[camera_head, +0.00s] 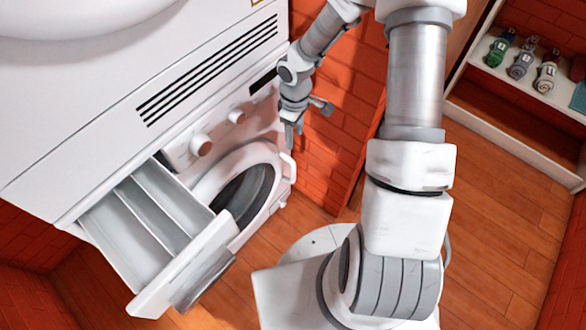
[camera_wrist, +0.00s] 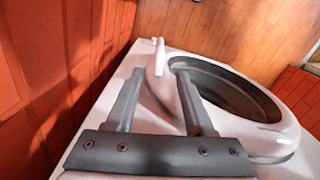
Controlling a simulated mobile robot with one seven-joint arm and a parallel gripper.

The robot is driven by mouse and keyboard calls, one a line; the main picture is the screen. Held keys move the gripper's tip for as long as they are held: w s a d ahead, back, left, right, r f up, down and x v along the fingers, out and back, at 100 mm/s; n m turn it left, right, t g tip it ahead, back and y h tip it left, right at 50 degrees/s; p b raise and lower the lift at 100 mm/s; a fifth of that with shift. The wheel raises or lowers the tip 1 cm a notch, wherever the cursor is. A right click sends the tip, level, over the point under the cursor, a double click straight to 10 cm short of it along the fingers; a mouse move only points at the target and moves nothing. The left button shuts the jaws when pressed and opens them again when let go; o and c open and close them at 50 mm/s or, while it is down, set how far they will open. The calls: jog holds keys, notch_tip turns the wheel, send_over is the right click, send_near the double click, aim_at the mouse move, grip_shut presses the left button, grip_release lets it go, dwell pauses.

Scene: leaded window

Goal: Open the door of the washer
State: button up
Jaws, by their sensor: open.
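The white washer (camera_head: 180,165) stands at the left in the head view. Its round door (camera_head: 208,183), a white ring around dark glass, looks shut against the front. The door's white handle (camera_head: 290,167) is on the ring's right side. My gripper (camera_head: 291,143) is open and empty, just above the handle, with its fingers pointing down. In the wrist view, the handle (camera_wrist: 159,57) stands between and slightly beyond the fingertips of my gripper (camera_wrist: 160,75). I see no clear contact. The door ring (camera_wrist: 270,145) fills the right of that view.
The washer's detergent drawer (camera_head: 125,240) is pulled out, left of the door. A red brick wall (camera_head: 335,115) is close on the gripper's right. A shelf (camera_head: 555,100) with several bottles is at the upper right. Wooden floor (camera_head: 495,240) is clear at the right.

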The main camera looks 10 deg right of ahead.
aim_at(293, 168)
jog(key=f+b, duration=0.3)
jog(key=f, duration=0.6)
jog(key=f+b, duration=0.3)
jog(key=f, duration=0.5)
jog(key=shift+s+a+f+b, duration=0.15)
jog(key=shift+a+f+b, duration=0.05)
jog(key=shift+f+b, duration=0.15)
grip_shut()
dwell(0.6)
